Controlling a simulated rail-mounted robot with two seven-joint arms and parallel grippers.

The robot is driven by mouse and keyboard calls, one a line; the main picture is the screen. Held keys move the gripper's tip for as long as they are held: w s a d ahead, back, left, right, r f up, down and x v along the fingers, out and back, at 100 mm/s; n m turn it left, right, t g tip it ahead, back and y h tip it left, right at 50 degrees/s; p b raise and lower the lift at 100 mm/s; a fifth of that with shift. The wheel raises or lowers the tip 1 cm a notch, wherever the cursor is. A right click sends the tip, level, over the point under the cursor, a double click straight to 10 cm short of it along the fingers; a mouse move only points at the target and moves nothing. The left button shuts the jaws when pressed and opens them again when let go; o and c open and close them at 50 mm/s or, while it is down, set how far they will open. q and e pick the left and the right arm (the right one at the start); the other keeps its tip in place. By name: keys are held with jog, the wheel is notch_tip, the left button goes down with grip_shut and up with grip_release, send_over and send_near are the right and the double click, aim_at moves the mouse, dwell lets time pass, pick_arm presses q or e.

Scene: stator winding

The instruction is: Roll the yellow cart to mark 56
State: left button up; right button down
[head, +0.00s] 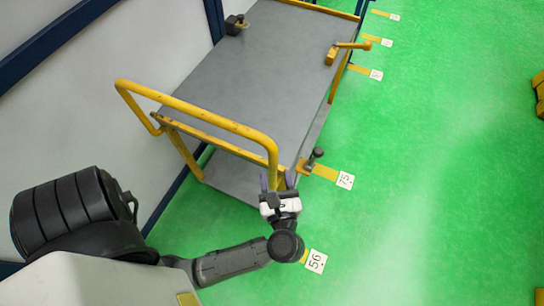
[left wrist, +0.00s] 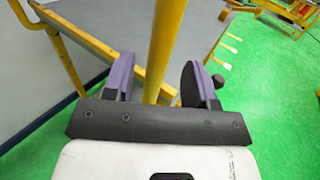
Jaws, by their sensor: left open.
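The yellow cart (head: 240,75) has a grey deck and a yellow push handle (head: 200,114) at its near end. My left gripper (head: 277,183) is at the right upright of this handle. In the left wrist view my open gripper (left wrist: 160,85) has its purple-lined fingers on either side of the yellow upright (left wrist: 165,45), with gaps showing. The 56 mark (head: 316,261) is a white card on a yellow floor strip, partly covered by my left arm. The cart's near right corner is beside the 75 mark (head: 345,180). My right gripper is not in view.
More numbered marks (head: 376,74) run along the cart's right side towards the back. A pale wall (head: 110,60) with a blue rail borders the left. The green floor (head: 440,180) on the right is clear, with yellow objects (head: 540,92) at its far right edge.

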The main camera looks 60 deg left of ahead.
aim_at(272, 159)
pick_arm(q)
jog(key=shift+x, duration=3)
jog(key=shift+c, duration=0.4)
grip_shut()
